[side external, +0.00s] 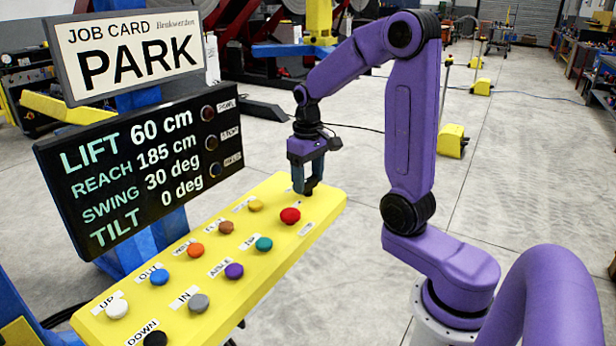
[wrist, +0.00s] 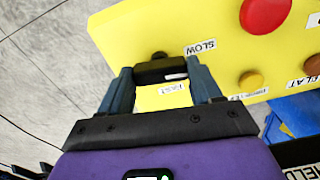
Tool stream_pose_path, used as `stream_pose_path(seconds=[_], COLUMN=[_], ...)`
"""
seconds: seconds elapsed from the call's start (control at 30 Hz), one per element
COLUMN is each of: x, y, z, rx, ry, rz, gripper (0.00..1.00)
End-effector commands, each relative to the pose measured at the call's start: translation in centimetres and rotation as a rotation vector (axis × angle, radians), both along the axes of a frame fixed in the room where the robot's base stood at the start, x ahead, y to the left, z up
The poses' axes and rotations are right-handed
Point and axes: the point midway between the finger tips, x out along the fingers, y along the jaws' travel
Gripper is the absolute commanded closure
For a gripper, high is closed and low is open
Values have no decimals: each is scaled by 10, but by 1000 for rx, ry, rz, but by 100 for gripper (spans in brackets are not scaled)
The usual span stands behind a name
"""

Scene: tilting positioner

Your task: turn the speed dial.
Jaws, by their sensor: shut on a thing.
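The speed dial is a dark bar-shaped knob (wrist: 160,72) at the end of the yellow panel (side external: 263,200). It has a small white mark on its right part in the wrist view. A SLOW label (wrist: 200,47) lies beyond it and a second label, apparently FAST (wrist: 172,88), shows between my fingers. My gripper (side external: 307,190) points down over the panel's far end, with its fingers on either side of the dial in the wrist view (wrist: 160,76), shut on it.
A red button (side external: 290,215) and a yellow button (side external: 255,205) stand near my gripper. Several other coloured buttons run down the panel. The display (side external: 140,165) reads lift 60 cm, reach 185 cm, swing 30 deg, tilt 0 deg. The job card (side external: 130,50) above reads PARK.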

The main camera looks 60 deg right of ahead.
Motion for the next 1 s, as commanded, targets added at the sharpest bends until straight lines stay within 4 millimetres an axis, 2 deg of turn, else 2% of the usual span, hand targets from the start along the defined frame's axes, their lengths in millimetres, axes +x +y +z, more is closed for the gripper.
stream_pose_path(seconds=[0.3, 0.87, 0.9, 0.97, 1.0], x=[0, 1, 1, 1, 0], y=[0, 0, 0, 0, 0], z=[1, 1, 1, 1, 1], rx=[0, -2, -2, -2, -1], ry=[-2, -3, -3, -3, -2], rz=[131, 163, 163, 162, 162], gripper=[67, 67, 30, 11, 11])
